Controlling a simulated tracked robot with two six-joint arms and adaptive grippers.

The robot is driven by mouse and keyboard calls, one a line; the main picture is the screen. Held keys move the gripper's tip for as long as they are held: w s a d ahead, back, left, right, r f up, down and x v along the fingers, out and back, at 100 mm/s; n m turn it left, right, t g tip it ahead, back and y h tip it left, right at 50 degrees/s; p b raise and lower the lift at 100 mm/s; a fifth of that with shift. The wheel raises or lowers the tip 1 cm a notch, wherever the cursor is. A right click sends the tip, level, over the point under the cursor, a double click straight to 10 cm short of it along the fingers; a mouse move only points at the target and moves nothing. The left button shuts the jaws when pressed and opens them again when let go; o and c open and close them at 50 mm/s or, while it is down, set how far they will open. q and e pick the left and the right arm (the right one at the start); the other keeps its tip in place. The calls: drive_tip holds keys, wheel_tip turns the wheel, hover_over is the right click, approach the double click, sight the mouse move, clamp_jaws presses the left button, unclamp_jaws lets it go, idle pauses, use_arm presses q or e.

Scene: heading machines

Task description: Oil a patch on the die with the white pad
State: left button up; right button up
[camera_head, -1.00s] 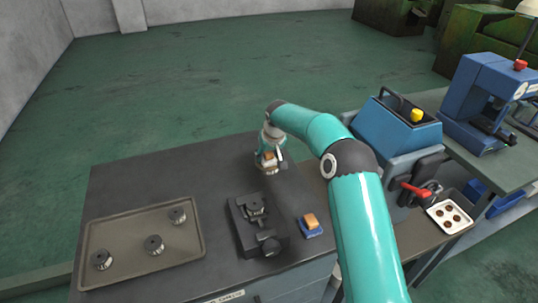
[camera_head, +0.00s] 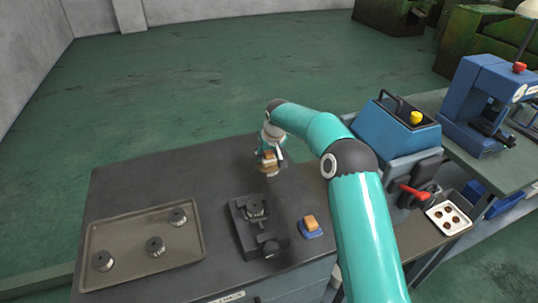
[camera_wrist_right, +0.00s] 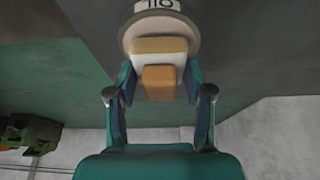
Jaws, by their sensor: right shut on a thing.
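My right gripper (camera_head: 271,158) is shut on the white pad. The pad (camera_wrist_right: 160,45) has a tan block as its grip and a pale layer beyond it in the right wrist view. The pad is at a round grey tin (camera_wrist_right: 142,18) with an upside-down label that seems to read OIL. The tin shows small under the gripper in the head view (camera_head: 268,173). I cannot tell whether pad and tin touch. The die (camera_head: 255,209) sits in a dark vise (camera_head: 246,235) on the bench, left of and in front of the gripper. My left gripper is not in view.
A second pad (camera_head: 310,222) with an orange block rests on a blue base right of the vise. A tray (camera_head: 118,231) with several round dark parts lies at left. A blue machine (camera_head: 393,128) and a white dish (camera_head: 448,216) stand at right. The bench behind the tray is clear.

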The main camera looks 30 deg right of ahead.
drive_tip(key=shift+r+p, duration=1.9)
drive_tip(key=shift+r, duration=1.1)
drive_tip(key=shift+f, duration=0.1)
